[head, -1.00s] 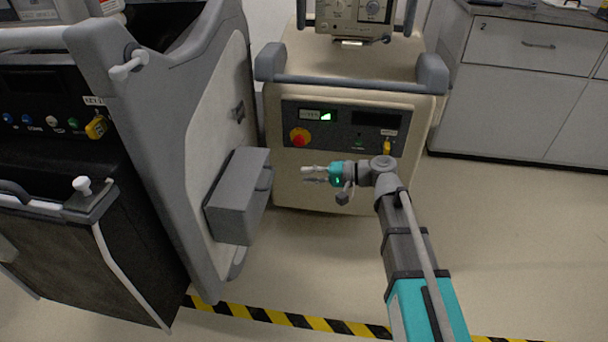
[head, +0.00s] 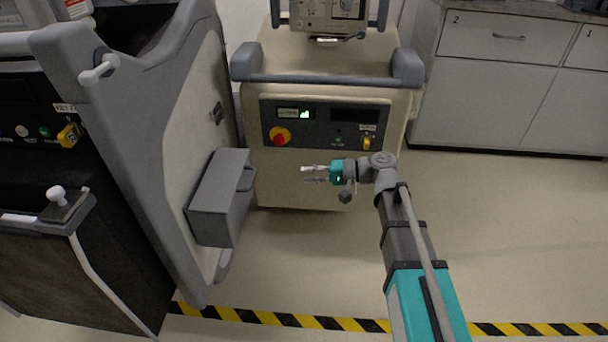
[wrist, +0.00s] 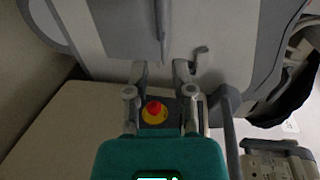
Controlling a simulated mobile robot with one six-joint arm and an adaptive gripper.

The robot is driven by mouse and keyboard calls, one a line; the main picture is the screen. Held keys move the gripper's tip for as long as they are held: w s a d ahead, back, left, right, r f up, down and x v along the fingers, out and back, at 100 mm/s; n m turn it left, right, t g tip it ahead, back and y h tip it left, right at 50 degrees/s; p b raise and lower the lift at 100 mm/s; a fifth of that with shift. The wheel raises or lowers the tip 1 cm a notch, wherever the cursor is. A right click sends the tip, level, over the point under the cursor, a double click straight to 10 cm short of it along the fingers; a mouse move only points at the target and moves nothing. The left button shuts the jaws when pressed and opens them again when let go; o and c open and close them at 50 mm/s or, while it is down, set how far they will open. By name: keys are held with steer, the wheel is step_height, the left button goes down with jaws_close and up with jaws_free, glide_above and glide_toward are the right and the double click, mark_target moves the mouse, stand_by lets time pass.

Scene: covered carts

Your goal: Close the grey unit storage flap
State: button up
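The grey unit (head: 140,110) stands at the left in the head view. A dark grey storage box (head: 222,205) with a small handle on its right side sticks out low from the unit's pale side panel. I cannot tell clearly which face is the flap or how far it stands open. My gripper (head: 308,174) is to the right of the box, apart from it and pointing left toward it. In the wrist view the box (wrist: 122,32) shows at the top, beyond the fingertips. My gripper (wrist: 160,94) has its two fingers spread, with nothing between them.
A beige cart (head: 275,185) with a red-and-yellow knob (head: 280,136) stands behind my gripper. White cabinets (head: 480,105) are at the back right. Yellow-black tape (head: 300,321) crosses the floor in front. The floor (head: 500,240) to the right is clear.

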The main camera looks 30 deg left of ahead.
steer(key=shift+v, duration=1.05)
steer(key=shift+d+f, duration=0.1)
steer(key=shift+f, duration=0.05)
steer(key=w+d+f+m+t+h+p, duration=0.1)
steer(key=d+f+t+h+p, duration=0.2)
steer(key=d, duration=0.9)
steer(key=d+f+m+t+h+p, duration=0.1)
steer(key=d+f+t+h+p, duration=0.25)
steer(key=d, duration=0.75)
steer(key=s+d+r+m+h+p, duration=0.1)
steer(key=s+d+m+h+p, duration=0.2)
steer(key=d+h, duration=1.1)
steer(key=d+r+y+p, duration=0.2)
steer(key=r+p, duration=1.6)
steer(key=d+r+y+p, duration=0.3)
steer(key=r+p, duration=1.6)
steer(key=shift+n+g, duration=0.35)
steer(key=shift+n, duration=0.05)
steer(key=shift+r+y, duration=0.1)
steer(key=shift+y, duration=0.15)
